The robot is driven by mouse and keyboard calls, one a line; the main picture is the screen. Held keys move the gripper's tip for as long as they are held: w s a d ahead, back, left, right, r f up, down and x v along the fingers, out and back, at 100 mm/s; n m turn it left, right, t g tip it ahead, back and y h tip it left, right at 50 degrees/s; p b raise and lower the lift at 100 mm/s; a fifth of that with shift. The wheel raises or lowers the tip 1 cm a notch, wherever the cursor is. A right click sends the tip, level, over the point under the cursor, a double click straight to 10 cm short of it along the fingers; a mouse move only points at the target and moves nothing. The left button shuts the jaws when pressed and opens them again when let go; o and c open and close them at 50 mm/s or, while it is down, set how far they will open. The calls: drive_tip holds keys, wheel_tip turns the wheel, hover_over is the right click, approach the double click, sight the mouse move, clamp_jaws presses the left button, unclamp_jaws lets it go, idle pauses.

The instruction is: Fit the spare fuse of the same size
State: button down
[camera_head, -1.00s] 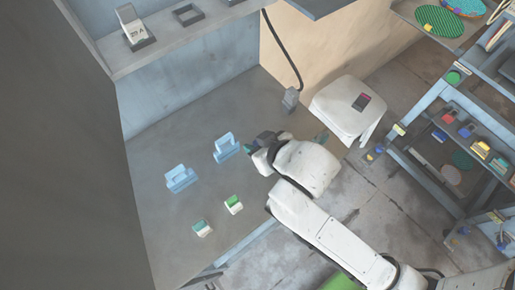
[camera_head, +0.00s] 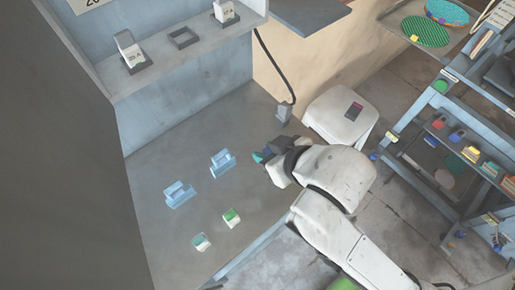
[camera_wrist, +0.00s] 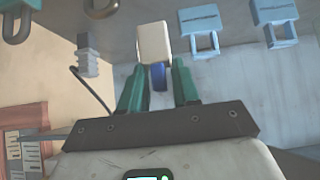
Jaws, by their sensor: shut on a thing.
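My gripper (camera_head: 264,157) is over the right part of the grey worktop in the head view. In the wrist view its green fingers (camera_wrist: 157,88) are shut on the blue grip of a cream block (camera_wrist: 153,42), which sticks out beyond the fingertips. Any marking on the block is not readable. Two white blocks with green tops, the nearer (camera_head: 201,242) and the farther (camera_head: 231,217), stand on the worktop. On the shelf, one white fuse (camera_head: 130,50) with dark lettering sits in a holder, and another (camera_head: 226,12) stands to the right. Between them is an empty dark holder (camera_head: 184,37).
Two light blue handled blocks (camera_head: 179,195) (camera_head: 222,163) stand on the worktop (camera_head: 160,235), left of my gripper. A grey plug (camera_head: 284,113) hangs on a cable beyond it. A white stool (camera_head: 340,115) and a loaded rack (camera_head: 440,120) are at the right.

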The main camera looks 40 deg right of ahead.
drive_tip(key=s+d+r+p, duration=0.2)
drive_tip(key=s+r+p, duration=0.3)
drive_tip(key=s+p, duration=0.3)
drive_tip(key=shift+s+d, duration=0.4)
drive_tip(key=shift+s, duration=0.25)
